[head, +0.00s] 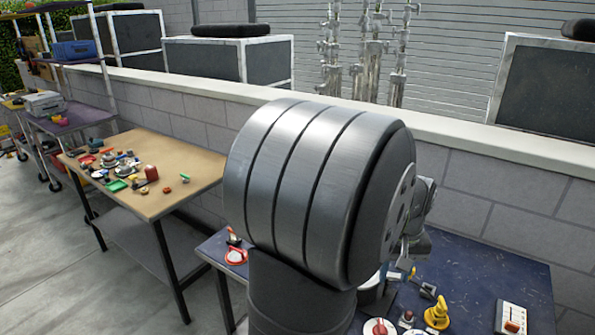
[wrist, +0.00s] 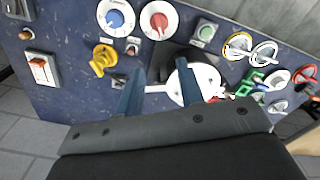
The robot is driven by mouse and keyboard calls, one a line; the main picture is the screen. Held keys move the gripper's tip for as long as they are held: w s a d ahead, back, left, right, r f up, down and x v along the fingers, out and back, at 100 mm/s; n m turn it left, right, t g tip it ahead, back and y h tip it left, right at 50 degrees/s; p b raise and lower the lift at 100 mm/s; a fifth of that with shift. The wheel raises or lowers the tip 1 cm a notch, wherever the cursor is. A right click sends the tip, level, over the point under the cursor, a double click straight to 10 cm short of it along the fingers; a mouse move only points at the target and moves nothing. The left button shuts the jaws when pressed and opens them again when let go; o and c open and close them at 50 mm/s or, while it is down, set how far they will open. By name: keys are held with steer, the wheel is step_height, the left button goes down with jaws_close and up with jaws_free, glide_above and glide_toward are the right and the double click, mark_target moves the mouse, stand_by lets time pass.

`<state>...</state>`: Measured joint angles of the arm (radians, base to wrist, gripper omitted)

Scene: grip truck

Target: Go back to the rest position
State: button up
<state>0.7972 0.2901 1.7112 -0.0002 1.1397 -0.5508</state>
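My gripper (wrist: 160,82) shows in the wrist view with two dark blue fingers apart. I see nothing held between them. They point toward the blue panel table (wrist: 65,80), over a dark part and a white disc (wrist: 203,80). I cannot tell whether the fingertips touch anything. In the head view a large grey joint of my arm fills the middle and hides the gripper and much of the blue table (head: 470,275).
The blue table bears a blue knob (wrist: 115,18), a red knob (wrist: 159,20), a yellow handle (wrist: 103,58), an orange switch (wrist: 42,70) and a green button (wrist: 205,32). A wooden table (head: 195,170) with small items stands left. A block wall (head: 480,195) runs behind.

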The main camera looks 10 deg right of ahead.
mark_target(383, 323)
step_height(383, 323, down, 17)
steer(key=shift+f, duration=0.2)
stand_by(0.4)
step_height(383, 323, up, 17)
step_height(383, 323, down, 17)
steer(key=shift+r, duration=0.1)
steer(key=shift+f, duration=0.2)
steer(key=m, duration=0.4)
steer(key=shift+d+r+m, duration=0.1)
steer(key=shift+m, duration=0.2)
steer(key=m, duration=0.4)
steer(key=shift+s+d+m, duration=0.1)
steer(key=shift+s+m, duration=0.1)
steer(key=shift+m, duration=0.1)
stand_by(0.3)
stand_by(0.5)
